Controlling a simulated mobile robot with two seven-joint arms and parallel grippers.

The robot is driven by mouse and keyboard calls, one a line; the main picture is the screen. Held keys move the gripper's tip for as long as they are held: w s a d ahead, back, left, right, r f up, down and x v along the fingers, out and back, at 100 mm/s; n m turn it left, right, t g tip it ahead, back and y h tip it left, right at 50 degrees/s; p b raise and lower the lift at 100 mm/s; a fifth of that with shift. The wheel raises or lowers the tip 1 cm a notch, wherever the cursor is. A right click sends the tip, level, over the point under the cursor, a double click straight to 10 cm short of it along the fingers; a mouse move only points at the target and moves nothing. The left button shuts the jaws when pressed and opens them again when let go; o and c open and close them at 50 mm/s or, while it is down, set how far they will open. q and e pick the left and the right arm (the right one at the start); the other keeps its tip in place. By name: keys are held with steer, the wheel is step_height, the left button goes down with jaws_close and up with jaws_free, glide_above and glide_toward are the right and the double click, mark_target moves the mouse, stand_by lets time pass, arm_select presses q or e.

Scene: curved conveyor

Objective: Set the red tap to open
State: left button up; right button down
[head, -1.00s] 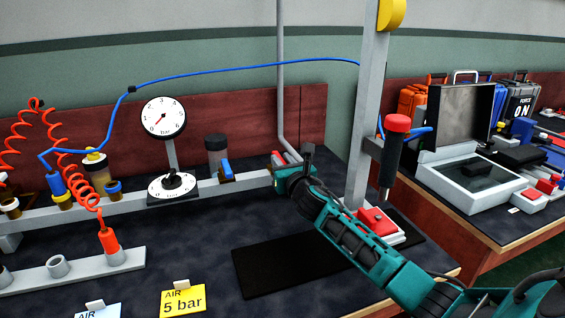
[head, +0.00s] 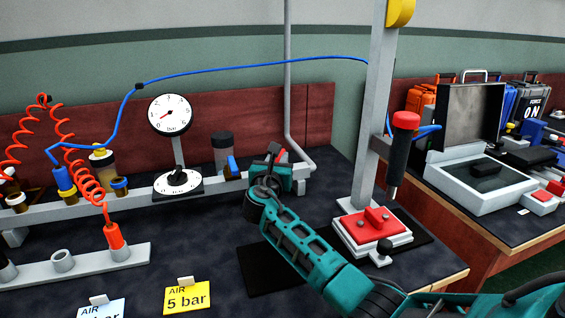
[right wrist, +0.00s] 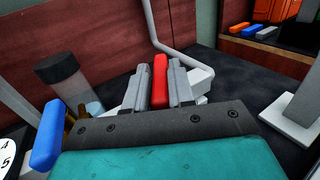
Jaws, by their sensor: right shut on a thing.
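The red tap shows best in the right wrist view, where its long handle (right wrist: 160,82) stands between the two grey fingers of my right gripper (right wrist: 158,90). The fingers are shut on the handle from both sides. In the head view my right gripper (head: 274,158) is at the right end of the grey pipe rail, and only a small red part of the tap (head: 284,157) shows behind it. The tap's body and the exact angle of its handle are mostly hidden. My left gripper is not in view.
A blue tap (head: 232,165) and a dark-topped cylinder (head: 221,150) stand left of my gripper. A pressure gauge (head: 170,115) rises over a dial (head: 178,182). A post (head: 376,110) with a red-topped tool (head: 405,122) and a red block (head: 366,226) stand to the right.

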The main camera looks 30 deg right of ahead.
steer(key=shift+w+a+m+g+h, duration=0.15)
steer(key=shift+w+m+g+h, duration=0.05)
steer(key=shift+m+g+h, duration=0.3)
steer(key=shift+w+a+m+g+h, duration=0.15)
steer(key=shift+m+g+h, duration=0.25)
steer(key=shift+g+h, duration=0.1)
steer(key=c, duration=1)
jaws_free()
steer(key=shift+c, duration=0.2)
steer(key=p+v, duration=0.2)
steer(key=v, duration=1.1)
